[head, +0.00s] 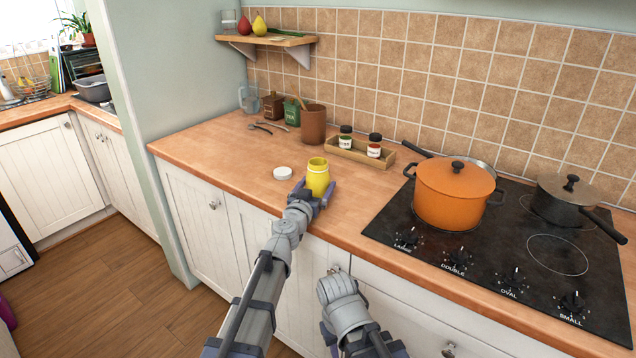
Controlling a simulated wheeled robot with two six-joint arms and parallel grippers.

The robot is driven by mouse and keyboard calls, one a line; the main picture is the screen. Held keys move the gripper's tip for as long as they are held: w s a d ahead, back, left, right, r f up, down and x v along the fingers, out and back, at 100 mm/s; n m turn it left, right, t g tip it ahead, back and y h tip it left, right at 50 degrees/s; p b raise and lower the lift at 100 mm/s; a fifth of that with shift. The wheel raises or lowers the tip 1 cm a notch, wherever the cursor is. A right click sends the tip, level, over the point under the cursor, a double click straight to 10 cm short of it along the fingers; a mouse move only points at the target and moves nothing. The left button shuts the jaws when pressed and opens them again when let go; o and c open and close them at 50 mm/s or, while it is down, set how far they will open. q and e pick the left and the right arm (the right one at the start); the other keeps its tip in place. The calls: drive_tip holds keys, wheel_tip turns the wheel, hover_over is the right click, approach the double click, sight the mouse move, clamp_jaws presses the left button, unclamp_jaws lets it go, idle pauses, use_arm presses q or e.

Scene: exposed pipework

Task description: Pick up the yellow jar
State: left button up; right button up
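The yellow jar (318,174) stands upright near the front edge of the wooden counter, its mouth open at the top. A white round lid (283,173) lies on the counter to its left. My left gripper (316,194) is at the jar from the front, with one dark finger on each side of its lower part. The gripper hides the jar's base, and I cannot tell whether the fingers touch it. My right arm's end shows low in front of the cabinets; its gripper fingers are not visible.
Behind the jar, a wooden tray (358,154) holds two small jars, beside a brown cup (313,124). An orange pot (452,193) and a grey pan (565,200) stand on the black hob (500,250) to the right. The counter left of the lid is clear.

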use_arm(q)
drive_tip(key=c, duration=1.1)
drive_tip(key=shift+c, duration=0.2)
wheel_tip(320, 180, up, 10)
drive_tip(key=p, duration=1)
